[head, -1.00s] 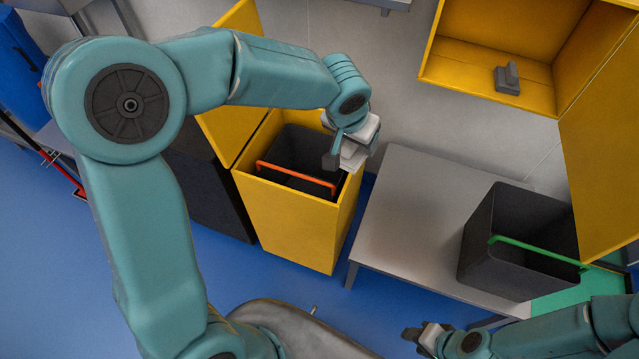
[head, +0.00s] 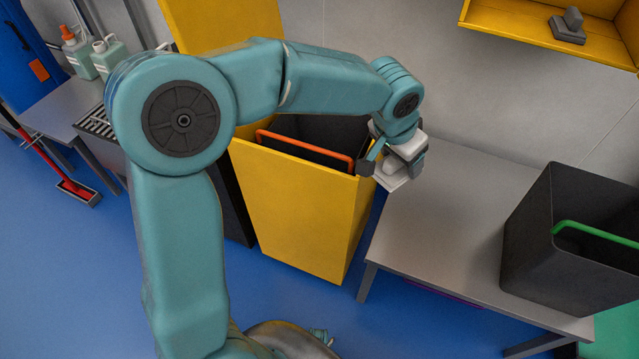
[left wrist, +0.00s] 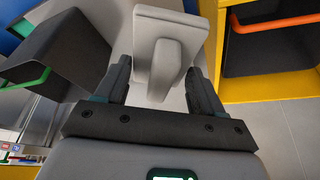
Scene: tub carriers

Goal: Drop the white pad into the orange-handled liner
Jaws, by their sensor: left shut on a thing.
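The orange-handled liner (head: 345,131) is a dark bin set inside a yellow cabinet (head: 300,205). Its orange handle (head: 305,146) runs along the near side, and my left arm hides part of its opening. My left gripper (head: 385,160) is at the right edge of the cabinet and shut on the white pad (head: 392,178). In the left wrist view the white pad (left wrist: 172,30) has a flat plate and a raised grip, which is between the fingers (left wrist: 160,85). The liner (left wrist: 275,55) shows there at the upper right, apart from the pad. My right gripper is not in view.
A grey table (head: 440,215) stands right of the cabinet, bearing a dark bin with a green handle (head: 600,235). A yellow wall box (head: 510,28) holds a grey block (head: 567,27). Bottles (head: 108,55) stand at the left.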

